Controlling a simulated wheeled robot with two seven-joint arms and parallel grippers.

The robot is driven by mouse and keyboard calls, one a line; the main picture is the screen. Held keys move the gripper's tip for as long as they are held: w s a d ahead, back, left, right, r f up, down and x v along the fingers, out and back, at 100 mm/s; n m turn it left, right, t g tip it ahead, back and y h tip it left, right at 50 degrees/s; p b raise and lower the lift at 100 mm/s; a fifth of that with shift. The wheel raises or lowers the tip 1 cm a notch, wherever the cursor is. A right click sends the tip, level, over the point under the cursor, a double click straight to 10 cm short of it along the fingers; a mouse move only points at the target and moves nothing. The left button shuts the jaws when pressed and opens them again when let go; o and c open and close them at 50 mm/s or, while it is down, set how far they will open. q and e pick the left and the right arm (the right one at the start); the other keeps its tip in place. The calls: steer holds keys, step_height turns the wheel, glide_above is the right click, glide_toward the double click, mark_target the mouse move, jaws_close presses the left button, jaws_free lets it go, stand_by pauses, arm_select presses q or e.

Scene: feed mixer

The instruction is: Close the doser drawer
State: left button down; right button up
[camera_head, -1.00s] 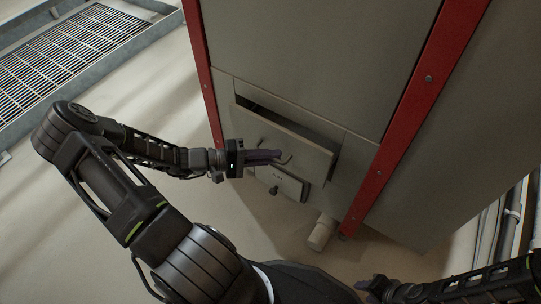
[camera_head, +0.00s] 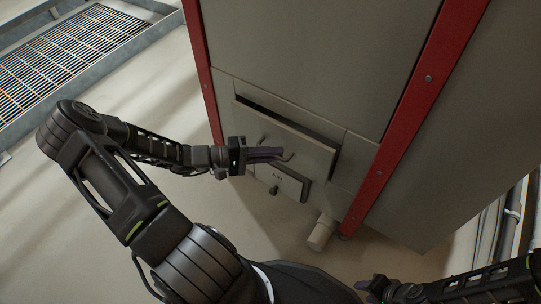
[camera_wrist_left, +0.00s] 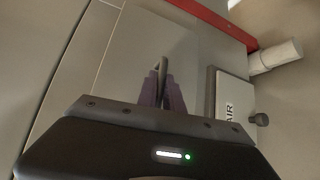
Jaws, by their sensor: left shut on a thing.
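The doser drawer (camera_head: 308,145) is a grey front panel set low in the grey machine. Its top edge stands out from the machine face, with a narrow dark gap behind it. My left gripper (camera_head: 280,153) is at the drawer front, shut on the drawer handle (camera_head: 289,156). In the left wrist view the dark fingers (camera_wrist_left: 163,88) close on the thin handle (camera_wrist_left: 163,66) in front of the drawer panel (camera_wrist_left: 135,50).
A small hatch (camera_head: 288,183) with a knob sits just below the drawer. A pale pipe stub (camera_head: 321,233) sticks out at lower right of it. Red posts (camera_head: 415,110) frame the machine. A floor grating (camera_head: 65,60) lies at upper left; the floor between is clear.

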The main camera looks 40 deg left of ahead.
arm_select(q)
steer(key=shift+w+a, duration=0.15)
steer(key=shift+w, duration=1.3)
steer(key=c, duration=1.8)
jaws_free()
steer(key=shift+w, duration=0.1)
steer(key=shift+o, duration=0.2)
steer(key=p+v, duration=0.2)
steer(key=v, duration=0.6)
